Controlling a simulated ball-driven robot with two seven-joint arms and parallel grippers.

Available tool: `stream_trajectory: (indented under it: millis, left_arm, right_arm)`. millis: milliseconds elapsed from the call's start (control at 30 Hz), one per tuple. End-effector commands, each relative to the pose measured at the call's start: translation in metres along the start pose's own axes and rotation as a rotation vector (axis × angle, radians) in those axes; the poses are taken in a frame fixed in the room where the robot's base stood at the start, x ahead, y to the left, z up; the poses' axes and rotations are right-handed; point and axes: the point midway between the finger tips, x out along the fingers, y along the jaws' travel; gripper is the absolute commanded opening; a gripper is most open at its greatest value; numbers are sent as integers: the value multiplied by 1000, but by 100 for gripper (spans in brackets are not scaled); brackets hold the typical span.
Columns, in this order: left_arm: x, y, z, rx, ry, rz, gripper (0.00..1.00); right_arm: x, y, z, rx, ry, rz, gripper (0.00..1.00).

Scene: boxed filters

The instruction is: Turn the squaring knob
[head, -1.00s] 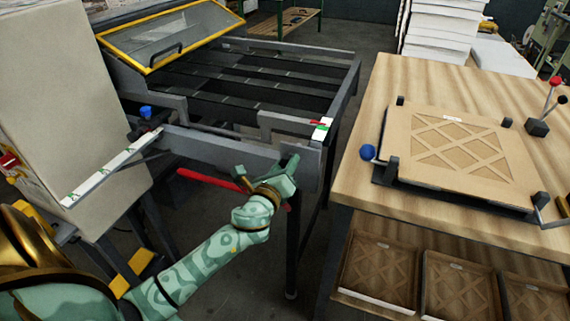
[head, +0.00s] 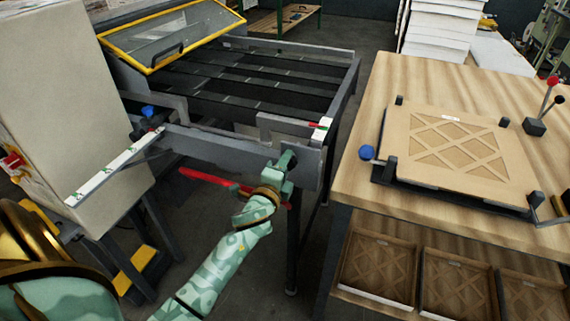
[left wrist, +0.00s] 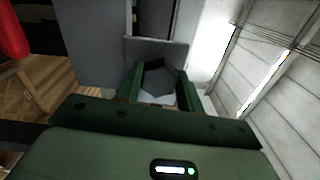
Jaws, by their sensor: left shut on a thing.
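My left gripper (head: 286,162) reaches up to the right end of the grey crossbar (head: 222,147) at the front of the machine. In the left wrist view, its two green fingers (left wrist: 160,88) are shut on a dark faceted knob (left wrist: 159,79) in front of a grey plate. The head view hides most of this knob behind the gripper. A white strip with a red pointer (head: 317,126) sits above the gripper at the bar's right end. A longer white strip (head: 112,170) with small green marks runs at the left. My right gripper is out of view.
A red bar (head: 208,179) lies below the crossbar, close to my left forearm. A wooden table (head: 362,195) with a brown panel in a fixture (head: 455,145) stands at the right. A tall beige box (head: 55,90) stands at the left.

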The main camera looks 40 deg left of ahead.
Motion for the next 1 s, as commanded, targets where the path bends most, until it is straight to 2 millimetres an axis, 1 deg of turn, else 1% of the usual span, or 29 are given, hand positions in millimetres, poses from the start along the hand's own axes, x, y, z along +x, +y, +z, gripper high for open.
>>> stream_trajectory:
  millis: [300,767,800,833,867,1000]
  left_arm:
    - [0,1,1,-87,-2,2,14]
    - [0,1,1,-96,-2,2,14]
    - [0,1,1,-95,-2,2,48]
    - [0,1,1,-95,-2,2,56]
    - [0,1,1,-95,-2,2,59]
    - [0,1,0,-95,-1,1,59]
  right_arm:
    - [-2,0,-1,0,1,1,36]
    - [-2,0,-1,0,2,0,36]
    - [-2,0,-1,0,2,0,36]
    - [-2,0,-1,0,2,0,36]
    - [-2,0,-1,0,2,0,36]
    - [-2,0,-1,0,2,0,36]
